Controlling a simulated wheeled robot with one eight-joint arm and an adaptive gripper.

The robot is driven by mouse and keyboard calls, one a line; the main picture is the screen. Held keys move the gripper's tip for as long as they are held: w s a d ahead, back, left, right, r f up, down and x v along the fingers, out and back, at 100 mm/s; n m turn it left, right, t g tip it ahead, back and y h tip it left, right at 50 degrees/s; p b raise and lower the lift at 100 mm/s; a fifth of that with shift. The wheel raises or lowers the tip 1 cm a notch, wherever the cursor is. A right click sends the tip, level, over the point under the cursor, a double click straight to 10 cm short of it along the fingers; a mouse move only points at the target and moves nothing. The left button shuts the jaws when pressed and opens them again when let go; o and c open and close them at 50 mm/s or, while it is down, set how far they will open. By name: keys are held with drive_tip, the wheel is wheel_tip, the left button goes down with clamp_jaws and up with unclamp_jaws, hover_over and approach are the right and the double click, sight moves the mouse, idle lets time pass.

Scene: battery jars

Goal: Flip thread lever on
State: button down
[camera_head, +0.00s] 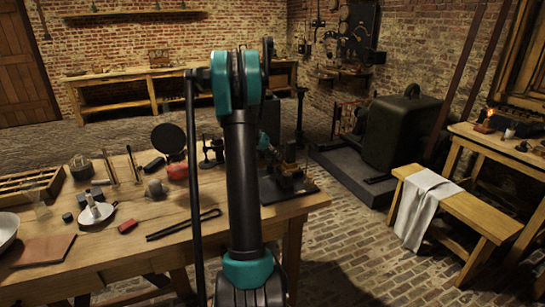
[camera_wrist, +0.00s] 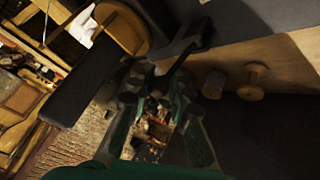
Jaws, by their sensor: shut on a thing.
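A small machine with dark and wooden parts (camera_head: 289,160) stands on a black base (camera_head: 290,187) at the right end of the workbench, partly hidden by my arm. My gripper (camera_head: 268,147) is beside its upper part, mostly behind my arm. In the wrist view my gripper (camera_wrist: 160,72) has its green fingers around a narrow grey lever-like piece (camera_wrist: 180,48), which looks like the thread lever. The contact is dark and partly hidden, so the lever's exact angle is unclear. A dark bar (camera_wrist: 92,85) and a round wooden part (camera_wrist: 122,27) are close by.
Two wooden knobs (camera_wrist: 252,81) are close right of the fingers in the wrist view. The workbench (camera_head: 115,262) holds tongs (camera_head: 183,225), a candle holder (camera_head: 95,211) and a red block (camera_head: 127,226).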

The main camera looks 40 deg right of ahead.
drive_tip(key=shift+s+d+f, duration=0.1)
drive_tip(key=shift+s+d, duration=0.1)
idle(0.4)
drive_tip(key=c, duration=1.4)
unclamp_jaws()
drive_tip(key=shift+w, duration=0.1)
drive_tip(key=v, duration=1.2)
drive_tip(key=shift+d, duration=0.15)
